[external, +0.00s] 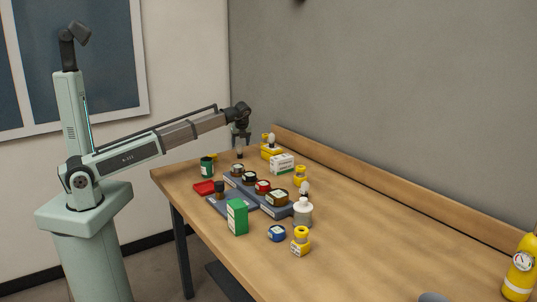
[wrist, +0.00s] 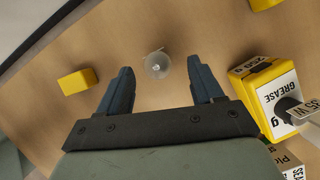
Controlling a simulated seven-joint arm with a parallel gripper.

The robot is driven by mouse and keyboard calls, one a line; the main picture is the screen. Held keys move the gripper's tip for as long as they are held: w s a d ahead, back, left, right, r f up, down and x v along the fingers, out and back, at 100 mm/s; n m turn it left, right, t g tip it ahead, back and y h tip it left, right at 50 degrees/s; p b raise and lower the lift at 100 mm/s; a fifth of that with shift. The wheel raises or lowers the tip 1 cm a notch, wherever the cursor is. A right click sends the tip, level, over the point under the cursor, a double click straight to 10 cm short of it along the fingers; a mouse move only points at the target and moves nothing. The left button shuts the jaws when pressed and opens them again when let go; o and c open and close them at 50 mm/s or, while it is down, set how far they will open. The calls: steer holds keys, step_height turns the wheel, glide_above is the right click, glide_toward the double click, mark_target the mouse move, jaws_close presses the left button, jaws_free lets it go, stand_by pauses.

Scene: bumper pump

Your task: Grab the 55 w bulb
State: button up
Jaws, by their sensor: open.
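My gripper (wrist: 160,66) is open, its two dark fingers pointing down at the table. In the wrist view, a round clear bulb (wrist: 157,67) stands between the fingertips, seen from above and apart from both fingers; its wattage label cannot be read. In the external view, my gripper (external: 241,137) is over the far left end of the table, with this bulb (external: 239,151) below it. A second bulb (wrist: 288,106) is on the yellow grease box (wrist: 270,95), with a tag that seems to read 35 W or 55 W. A third bulb (external: 305,187) tops a white jar.
A yellow block (wrist: 78,82) lies left of the fingers. In the external view, a blue-grey tray (external: 233,180) of jars, a red dish (external: 204,188), a green box (external: 237,216) and a white box (external: 282,163) stand nearby. The right half of the table is mostly clear.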

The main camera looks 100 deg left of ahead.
mark_target(239, 149)
steer(key=shift+x, duration=2.7)
steer(key=shift+s, duration=0.2)
steer(key=c, duration=1)
